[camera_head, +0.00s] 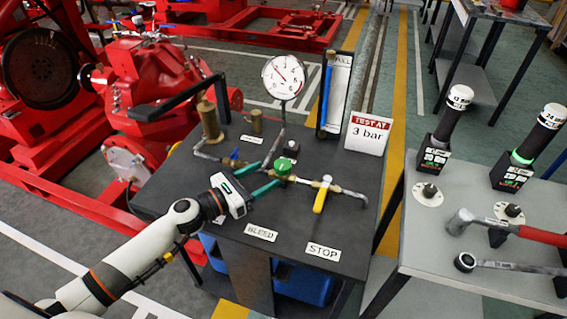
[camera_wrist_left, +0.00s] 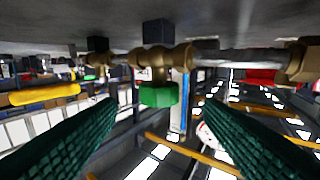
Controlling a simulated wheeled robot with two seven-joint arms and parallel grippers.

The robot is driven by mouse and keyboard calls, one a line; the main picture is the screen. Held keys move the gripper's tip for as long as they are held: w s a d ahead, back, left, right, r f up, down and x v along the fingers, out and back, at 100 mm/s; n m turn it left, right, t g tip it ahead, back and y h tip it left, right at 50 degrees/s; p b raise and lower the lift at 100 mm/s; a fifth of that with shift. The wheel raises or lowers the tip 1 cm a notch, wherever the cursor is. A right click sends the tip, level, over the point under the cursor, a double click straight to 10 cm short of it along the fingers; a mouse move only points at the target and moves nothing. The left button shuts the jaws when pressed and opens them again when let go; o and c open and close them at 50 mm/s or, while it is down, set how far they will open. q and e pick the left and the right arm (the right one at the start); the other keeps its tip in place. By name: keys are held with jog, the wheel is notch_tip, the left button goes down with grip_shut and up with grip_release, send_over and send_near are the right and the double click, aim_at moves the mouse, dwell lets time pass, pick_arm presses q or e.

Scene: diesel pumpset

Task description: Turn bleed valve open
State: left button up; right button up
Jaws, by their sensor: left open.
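The green valve knob (camera_head: 283,167) sits on a brass pipe run on the dark table, behind the "BLEED" label (camera_head: 261,232). My left gripper (camera_head: 271,175) reaches in from the left at the knob's near left side. Its two green fingers are open and spread. In the left wrist view, which looks upside down, the green knob (camera_wrist_left: 158,95) shows between and beyond the fingertips, with a gap on both sides. No contact shows. My right gripper is out of view.
A yellow lever (camera_head: 321,196) stands right of the knob, behind the "STOP" label (camera_head: 323,251). A blue-handled valve (camera_head: 235,155) is to the left. A pressure gauge (camera_head: 284,77) and a "3 bar" sign (camera_head: 367,133) stand behind. A grey table (camera_head: 430,245) with tools is at right.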

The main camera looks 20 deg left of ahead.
aim_at(276, 170)
pick_arm(q)
jog(key=x, duration=0.5)
jog(key=shift+w+d, duration=0.25)
jog(key=shift+w, duration=0.1)
jog(key=shift+w+d, duration=0.3)
jog(key=shift+w, duration=0.1)
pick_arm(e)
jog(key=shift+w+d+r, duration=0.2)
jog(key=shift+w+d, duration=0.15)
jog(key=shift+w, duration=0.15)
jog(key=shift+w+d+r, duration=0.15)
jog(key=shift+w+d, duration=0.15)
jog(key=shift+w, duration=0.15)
